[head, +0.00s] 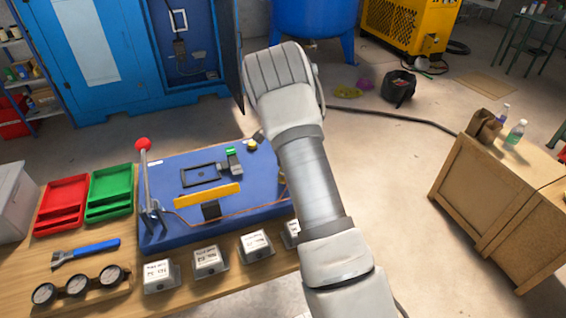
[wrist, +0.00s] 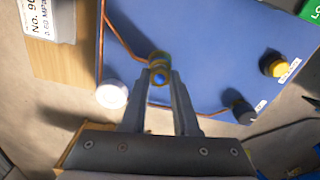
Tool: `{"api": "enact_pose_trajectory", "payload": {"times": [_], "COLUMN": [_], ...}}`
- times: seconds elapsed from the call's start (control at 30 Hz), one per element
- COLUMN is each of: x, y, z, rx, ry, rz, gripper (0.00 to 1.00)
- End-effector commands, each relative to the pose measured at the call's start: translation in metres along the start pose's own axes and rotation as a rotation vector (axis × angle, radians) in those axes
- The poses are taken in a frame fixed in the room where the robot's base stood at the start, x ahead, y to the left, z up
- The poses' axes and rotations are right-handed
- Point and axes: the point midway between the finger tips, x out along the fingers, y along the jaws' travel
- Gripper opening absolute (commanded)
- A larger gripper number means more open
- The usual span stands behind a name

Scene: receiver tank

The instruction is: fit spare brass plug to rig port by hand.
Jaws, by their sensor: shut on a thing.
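In the wrist view my gripper (wrist: 161,78) points at the blue rig board (wrist: 210,50), its two fingers close together on a small brass piece (wrist: 159,56) with a blue centre. I take it for the brass plug. It is at the end of the copper pipe (wrist: 121,40), where the rig port appears to be. The fingers and the piece cover the port, so I cannot tell whether the plug is seated in it or just above it. In the head view the blue board (head: 165,172) lies on the bench, and my arm hides the gripper.
A white round cap (wrist: 112,94), a black knob (wrist: 238,107) and a yellow knob (wrist: 274,64) are near the gripper. A red-knobbed lever (head: 146,175), a yellow bar (head: 207,195) and several labelled white boxes (head: 207,260) are on the bench. Red (head: 62,204) and green (head: 110,192) trays stand left.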

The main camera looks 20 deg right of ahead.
Motion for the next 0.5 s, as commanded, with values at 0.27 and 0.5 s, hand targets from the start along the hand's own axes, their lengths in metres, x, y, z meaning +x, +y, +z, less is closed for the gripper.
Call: {"api": "enact_pose_trajectory", "payload": {"times": [0.27, 0.5], "x": [0.0016, 0.0008], "y": [0.0009, 0.0004], "z": [0.0001, 0.0001], "rx": [0.004, 0.002], "ry": [-0.001, -0.001], "rz": [0.003, 0.001], "gripper": [0.43, 0.64]}}
